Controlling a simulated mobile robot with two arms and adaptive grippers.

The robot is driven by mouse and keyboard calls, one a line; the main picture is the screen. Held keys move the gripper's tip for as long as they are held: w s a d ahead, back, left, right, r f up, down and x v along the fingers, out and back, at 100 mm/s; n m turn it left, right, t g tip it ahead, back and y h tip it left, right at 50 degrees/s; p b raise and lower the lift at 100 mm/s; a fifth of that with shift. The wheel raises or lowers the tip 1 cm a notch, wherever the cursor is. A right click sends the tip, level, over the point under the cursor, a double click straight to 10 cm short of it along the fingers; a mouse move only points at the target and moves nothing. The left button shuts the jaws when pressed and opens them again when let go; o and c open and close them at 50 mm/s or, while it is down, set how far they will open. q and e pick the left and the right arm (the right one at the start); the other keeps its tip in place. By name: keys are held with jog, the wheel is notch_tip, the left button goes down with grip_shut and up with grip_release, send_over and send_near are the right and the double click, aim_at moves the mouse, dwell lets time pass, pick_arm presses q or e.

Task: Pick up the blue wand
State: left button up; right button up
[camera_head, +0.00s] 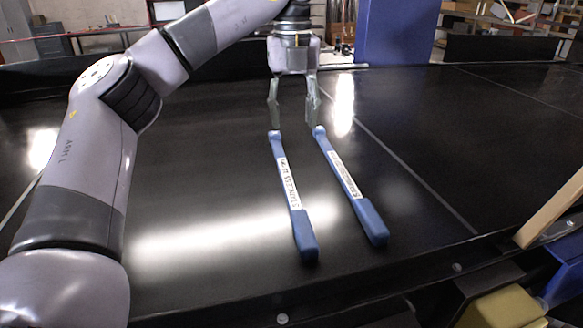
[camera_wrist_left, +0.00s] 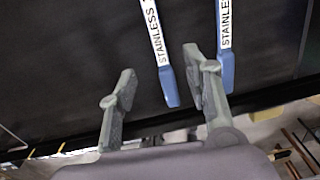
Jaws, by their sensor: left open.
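Two blue wands with white labels lie side by side on the black conveyor belt (camera_head: 200,215). The left wand (camera_head: 304,235) and the right wand (camera_head: 370,222) both have their thick ends toward me and thin ends away. My left gripper (camera_head: 294,123) is open and empty, above the belt by the far thin ends. In the left wrist view, the gripper (camera_wrist_left: 160,85) shows its fingers apart. One wand tip (camera_wrist_left: 171,88) lies between the fingers in that view, and the other wand (camera_wrist_left: 227,72) lies by the right-hand finger. My right gripper is not in view.
A blue pillar (camera_head: 396,32) stands behind the belt. A wooden piece (camera_head: 550,210), a yellow object (camera_head: 502,308) and a blue bin (camera_head: 566,280) are at the lower right, past the belt's front edge. The belt is clear left and right of the wands.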

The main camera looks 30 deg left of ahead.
pick_arm(q)
jog(key=b, duration=0.2)
send_over(290, 187)
jog(key=f, duration=1.1)
jog(key=shift+s+d+f, duration=0.1)
jog(key=shift+d, duration=0.1)
jog(key=shift+f+p, duration=0.35)
jog(key=shift+p, duration=0.1)
jog(key=f+p, duration=0.1)
jog(key=f, duration=0.1)
jog(key=f+p, duration=0.1)
jog(key=shift+a+f, duration=0.2)
jog(key=shift+f, duration=0.7)
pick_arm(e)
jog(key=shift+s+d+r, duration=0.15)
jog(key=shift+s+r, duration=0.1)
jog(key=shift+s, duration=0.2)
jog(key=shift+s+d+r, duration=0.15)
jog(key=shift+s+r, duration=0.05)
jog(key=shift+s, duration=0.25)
pick_arm(q)
jog(key=shift+c, duration=0.5)
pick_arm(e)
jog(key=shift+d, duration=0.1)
